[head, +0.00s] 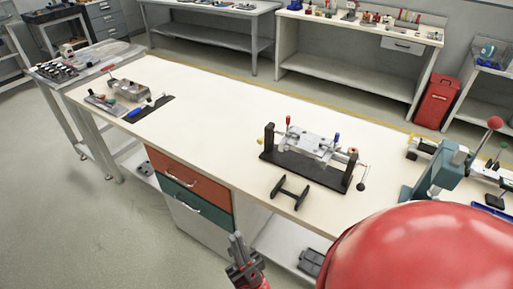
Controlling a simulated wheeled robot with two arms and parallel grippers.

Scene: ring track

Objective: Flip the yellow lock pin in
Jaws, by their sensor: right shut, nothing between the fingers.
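A fixture with a silvery block on a black base (280,160) stands on the white workbench. A small yellow piece (261,141) shows at its left upright and may be the lock pin; it is too small to tell how it is turned. A red-tipped lever (289,121), a blue-tipped part (336,138) and a crank at the right end also show on it. My right gripper (237,239) is shut and empty, in front of the bench near the drawers, well apart from the fixture. My left gripper is not in view.
A black stand (290,191) lies in front of the fixture. A grey-blue press (437,170) with a red knob stands to its right. Tools lie on a dark mat (150,108) at the far left. The bench top (210,115) between is clear. My red arm part covers the lower right.

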